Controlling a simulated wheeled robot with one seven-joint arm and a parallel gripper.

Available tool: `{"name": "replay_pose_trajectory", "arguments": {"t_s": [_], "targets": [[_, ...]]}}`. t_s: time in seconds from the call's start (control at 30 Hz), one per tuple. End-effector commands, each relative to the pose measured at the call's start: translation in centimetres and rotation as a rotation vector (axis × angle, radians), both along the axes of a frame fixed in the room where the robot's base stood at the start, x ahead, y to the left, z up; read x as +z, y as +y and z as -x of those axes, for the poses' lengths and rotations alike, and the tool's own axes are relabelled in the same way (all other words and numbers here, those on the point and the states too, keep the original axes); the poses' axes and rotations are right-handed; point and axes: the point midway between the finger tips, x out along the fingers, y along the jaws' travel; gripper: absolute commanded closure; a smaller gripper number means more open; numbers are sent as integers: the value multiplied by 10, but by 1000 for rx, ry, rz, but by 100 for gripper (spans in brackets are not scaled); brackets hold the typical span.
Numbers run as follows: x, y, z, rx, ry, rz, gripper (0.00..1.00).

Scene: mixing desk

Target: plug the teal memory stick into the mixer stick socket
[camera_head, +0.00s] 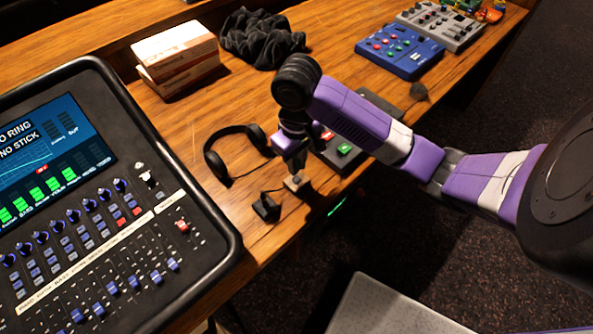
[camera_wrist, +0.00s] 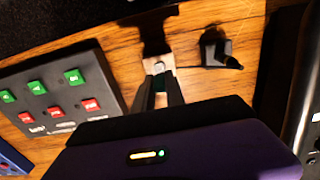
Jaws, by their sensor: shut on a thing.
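My gripper (camera_head: 296,177) is low over the desk, to the right of the mixer. In the wrist view, my gripper's fingers (camera_wrist: 161,82) are closed on a small tan block (camera_wrist: 158,64) with a pale grey piece at its middle. The block also shows at the fingertips in the head view (camera_head: 297,183); I cannot tell if it touches the desk. I see no teal on it. The mixer (camera_head: 210,215) fills the left of the head view; its screen (camera_head: 45,155) reads "NO STICK". I cannot make out the stick socket.
A small black piece (camera_head: 266,207) with a cable stands beside my gripper, also in the wrist view (camera_wrist: 215,48). Headphones (camera_head: 213,160) lie behind. A box with green and red buttons (camera_wrist: 60,97) is close by. Boxes (camera_head: 175,55) and dark cloth (camera_head: 260,38) are further back.

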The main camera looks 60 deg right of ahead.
Motion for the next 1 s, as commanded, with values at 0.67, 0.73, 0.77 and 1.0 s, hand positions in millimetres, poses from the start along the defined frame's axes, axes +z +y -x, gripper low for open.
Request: {"name": "replay_pose_trajectory", "arguments": {"t_s": [0.67, 0.73, 0.77, 1.0], "targets": [[21, 0, 0, 0, 0, 0, 100], [21, 0, 0, 0, 0, 0, 100], [20, 0, 0, 0, 0, 0, 100], [20, -1, 0, -1, -7, 1, 100]]}}
